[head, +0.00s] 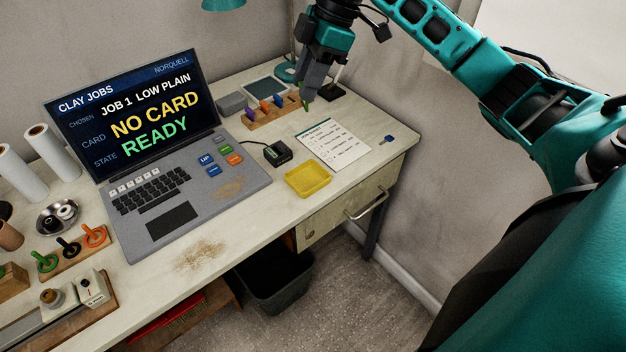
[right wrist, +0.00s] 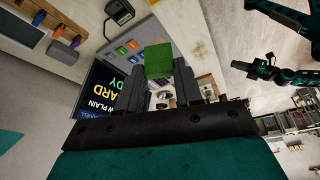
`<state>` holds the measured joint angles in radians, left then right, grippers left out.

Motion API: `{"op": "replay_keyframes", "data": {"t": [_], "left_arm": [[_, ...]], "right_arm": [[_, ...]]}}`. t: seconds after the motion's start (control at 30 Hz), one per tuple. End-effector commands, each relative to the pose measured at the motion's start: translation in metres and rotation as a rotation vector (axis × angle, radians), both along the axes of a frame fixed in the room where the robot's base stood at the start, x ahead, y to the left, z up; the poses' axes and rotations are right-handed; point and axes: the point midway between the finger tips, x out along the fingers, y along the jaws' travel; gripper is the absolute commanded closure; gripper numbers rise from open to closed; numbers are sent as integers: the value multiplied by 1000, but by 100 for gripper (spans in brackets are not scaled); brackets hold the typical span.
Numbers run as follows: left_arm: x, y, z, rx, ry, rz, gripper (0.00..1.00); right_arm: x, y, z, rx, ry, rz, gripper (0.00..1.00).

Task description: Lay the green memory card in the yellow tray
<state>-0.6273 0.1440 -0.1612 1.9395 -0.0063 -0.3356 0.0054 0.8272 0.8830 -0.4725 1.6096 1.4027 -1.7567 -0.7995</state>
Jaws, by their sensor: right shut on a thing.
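The green memory card (head: 306,107) is in my right gripper (head: 310,92), at the back right of the desk near the wooden card rack. In the right wrist view the green card (right wrist: 158,60) stands out between the two dark fingertips, which are shut on it. The yellow tray (head: 308,179) lies near the desk's front edge, to the front of the gripper, and looks empty. It does not show in the right wrist view. What looks like my left arm with its gripper (right wrist: 262,70) shows small at the right of the wrist view; its jaws are unclear.
The wooden rack (head: 262,121) holds several coloured cards. A black card reader (head: 277,153) stands between the laptop (head: 170,190) and the tray. A printed sheet (head: 331,142) lies behind the tray, with a small blue item (head: 388,139) to its right.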

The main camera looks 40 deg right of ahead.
Motion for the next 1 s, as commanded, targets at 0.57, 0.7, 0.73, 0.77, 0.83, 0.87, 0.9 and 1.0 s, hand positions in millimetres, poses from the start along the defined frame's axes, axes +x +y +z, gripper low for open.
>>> {"op": "replay_keyframes", "data": {"t": [0.57,0.7,0.73,0.77,0.83,0.87,0.9,1.0], "left_arm": [[-1,-4,-17,-7,9,-5,100],[2,-8,-17,-13,4,-11,100],[3,-9,-16,-14,1,-12,100],[4,-9,-15,-15,0,-13,100],[6,-10,-12,-18,-7,-12,100],[7,-10,-11,-18,-10,-13,100],[8,-10,-10,-18,-13,-13,100],[8,-10,-11,-19,-12,-13,100]], "right_arm": [[-2,0,-97,0,6,-5,98],[-1,0,-126,0,3,-4,98],[-1,0,-131,0,2,-5,98],[-1,0,-134,0,2,-4,98],[-1,0,-141,0,2,-4,98],[-1,0,-142,-1,1,-4,98],[-1,0,-144,0,0,-3,98],[-1,0,-150,-1,1,-4,98]]}}
